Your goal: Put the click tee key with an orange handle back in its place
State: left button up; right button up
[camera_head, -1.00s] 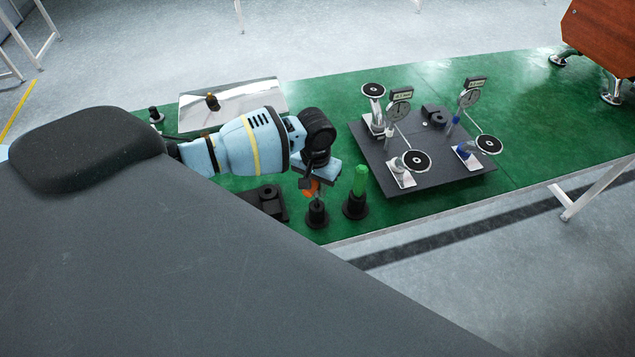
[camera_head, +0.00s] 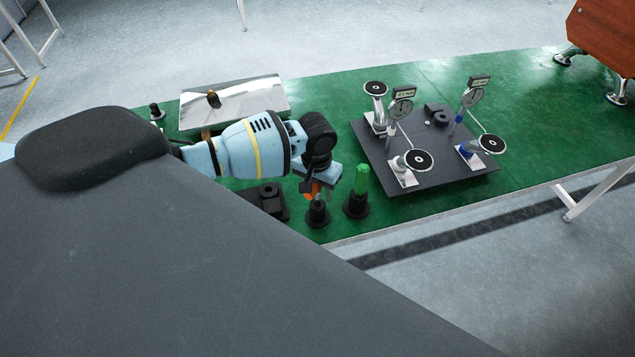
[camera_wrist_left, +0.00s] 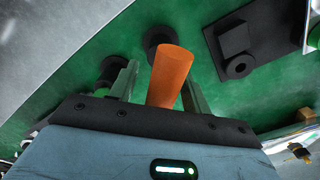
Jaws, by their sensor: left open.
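The click tee key's orange handle (camera_head: 312,191) shows under my left gripper (camera_head: 318,188) in the head view. Below it stands a black round holder (camera_head: 318,214) on the green surface. The gripper hides much of the key, so I cannot tell how deep it sits. In the left wrist view the orange handle (camera_wrist_left: 171,72) stands between the two fingers of my left gripper (camera_wrist_left: 160,84). The fingers are open, with a gap seen on the left side. A dark round base (camera_wrist_left: 160,36) shows beyond the handle. My right gripper is not in view.
A green-handled tool (camera_head: 361,180) stands in a black holder (camera_head: 356,206) just right of the gripper. A black block (camera_head: 270,200) lies to the left. A dark plate (camera_head: 430,184) with dial gauges is farther right. A shiny metal plate (camera_head: 250,98) lies behind the arm.

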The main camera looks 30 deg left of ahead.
pick_arm(q)
jog(key=shift+r, duration=0.15)
notch_tip(320, 180, up, 7)
jog(key=shift+f+p, duration=0.2)
jog(key=shift+p, duration=0.25)
jog(key=shift+r, duration=0.5)
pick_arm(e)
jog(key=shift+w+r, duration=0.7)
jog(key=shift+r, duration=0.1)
